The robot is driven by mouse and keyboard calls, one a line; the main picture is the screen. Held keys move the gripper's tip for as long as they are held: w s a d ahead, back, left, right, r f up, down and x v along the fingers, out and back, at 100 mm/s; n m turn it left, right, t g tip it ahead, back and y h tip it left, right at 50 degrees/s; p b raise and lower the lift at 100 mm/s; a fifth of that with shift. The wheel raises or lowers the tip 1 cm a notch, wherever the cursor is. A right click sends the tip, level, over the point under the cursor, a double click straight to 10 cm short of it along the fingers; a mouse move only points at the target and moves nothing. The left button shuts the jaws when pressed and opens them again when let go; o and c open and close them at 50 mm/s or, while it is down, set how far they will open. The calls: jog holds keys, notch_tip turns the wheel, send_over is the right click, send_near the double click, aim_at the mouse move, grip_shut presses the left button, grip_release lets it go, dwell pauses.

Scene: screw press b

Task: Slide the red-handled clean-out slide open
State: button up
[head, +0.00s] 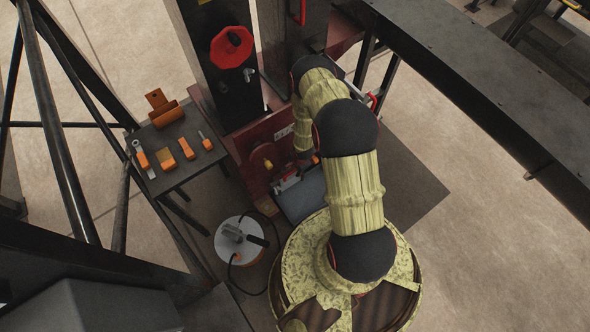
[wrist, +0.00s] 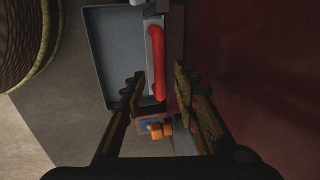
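The red handle (wrist: 157,62) of the clean-out slide is a long red bar on a pale metal bracket (wrist: 149,45). In the wrist view it lies between the two fingers of my gripper (wrist: 157,80), with gaps on both sides. My gripper is open, and I see no contact; how deep the handle sits between the fingers I cannot tell. In the head view, a small red and pale part (head: 288,182), apparently this slide, shows low on the press front. My gripper is mostly hidden behind my arm there.
A grey tray (wrist: 112,60) lies beside the handle, with the dark red press wall (wrist: 270,70) opposite. Small orange parts (wrist: 157,130) show below the handle. In the head view, a side table (head: 178,150) holds orange-handled tools, and a round white-topped stand (head: 240,243) is nearby.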

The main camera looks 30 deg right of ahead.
jog(key=shift+c, duration=0.4)
grip_shut()
dwell(0.4)
